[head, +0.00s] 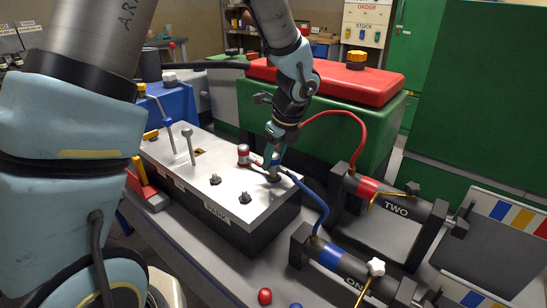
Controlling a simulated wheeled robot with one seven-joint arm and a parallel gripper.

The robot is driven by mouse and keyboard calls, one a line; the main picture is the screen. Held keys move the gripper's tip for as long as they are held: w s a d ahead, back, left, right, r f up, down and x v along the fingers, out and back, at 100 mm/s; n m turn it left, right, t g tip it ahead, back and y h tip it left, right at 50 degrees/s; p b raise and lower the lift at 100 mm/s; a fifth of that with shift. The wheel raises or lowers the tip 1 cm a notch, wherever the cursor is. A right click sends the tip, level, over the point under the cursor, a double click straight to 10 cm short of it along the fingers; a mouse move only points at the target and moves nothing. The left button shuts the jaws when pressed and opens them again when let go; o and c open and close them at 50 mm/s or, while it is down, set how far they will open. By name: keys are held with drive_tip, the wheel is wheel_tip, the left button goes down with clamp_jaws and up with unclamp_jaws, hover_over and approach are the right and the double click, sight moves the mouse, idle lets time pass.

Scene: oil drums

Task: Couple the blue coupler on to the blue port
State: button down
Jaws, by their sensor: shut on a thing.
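My gripper (275,160) points down over the right end of the tank's pale top plate and is shut on the blue coupler. The coupler is small and mostly hidden by the fingers. Its blue hose (318,203) runs down to the black cylinder with a blue band (331,258), marked ONE. The gripper's tip is low, close to a metal fitting (274,178) on the plate. I cannot tell whether the coupler touches or sits on that fitting. The blue port is not clearly distinguishable.
Metal studs (245,198) and upright levers (189,144) stand on the plate. A red hose (352,122) arches from cylinder TWO (392,207) behind my gripper. A green box with red lid (335,82) stands behind.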

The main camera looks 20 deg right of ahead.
drive_tip(key=shift+f, duration=0.9)
idle(0.8)
drive_tip(key=shift+c, duration=1.7)
unclamp_jaws()
drive_tip(key=shift+r, duration=0.1)
